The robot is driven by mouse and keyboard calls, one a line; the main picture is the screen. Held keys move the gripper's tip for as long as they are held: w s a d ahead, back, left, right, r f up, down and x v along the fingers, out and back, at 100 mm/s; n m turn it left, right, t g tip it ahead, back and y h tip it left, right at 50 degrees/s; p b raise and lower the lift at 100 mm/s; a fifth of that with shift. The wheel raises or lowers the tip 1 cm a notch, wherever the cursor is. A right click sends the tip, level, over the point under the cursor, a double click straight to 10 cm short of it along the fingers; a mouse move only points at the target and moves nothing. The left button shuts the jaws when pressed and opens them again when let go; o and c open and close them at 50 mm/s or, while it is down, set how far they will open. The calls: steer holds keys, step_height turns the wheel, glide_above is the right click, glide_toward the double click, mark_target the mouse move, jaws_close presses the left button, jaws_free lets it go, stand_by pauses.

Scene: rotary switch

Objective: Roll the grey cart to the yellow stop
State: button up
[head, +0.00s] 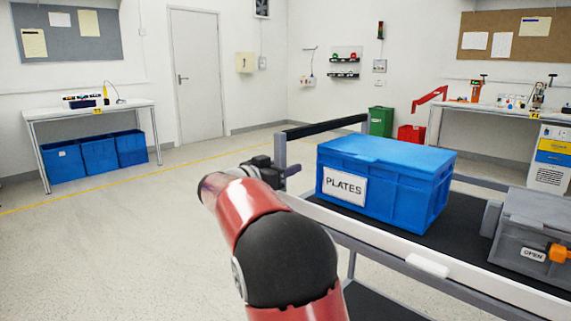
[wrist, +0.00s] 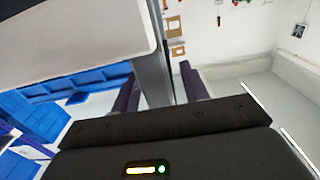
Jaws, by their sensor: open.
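The grey cart (head: 325,128) has a grey frame, a dark deck and a pale front edge; it stands at the right of the head view. My gripper (head: 288,169) is at the cart's left end, by its upright post (head: 280,150). In the wrist view my gripper (wrist: 160,88) is open, with dark fingers apart. The grey post (wrist: 151,65) shows between them in that picture; I cannot tell whether either finger touches it. I cannot make out a yellow stop in either view.
A blue PLATES box (head: 385,182) and a grey box (head: 540,225) with an OPEN label ride on the cart. A thin yellow line (head: 190,165) crosses the floor. Floor at left is clear up to a bench (head: 95,108) with blue bins (head: 100,155). Green (head: 381,121) and red (head: 411,134) bins stand behind.

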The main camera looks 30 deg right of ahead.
steer(key=shift+w+d, duration=0.1)
steer(key=shift+d, duration=0.15)
steer(key=shift+c, duration=0.3)
jaws_close()
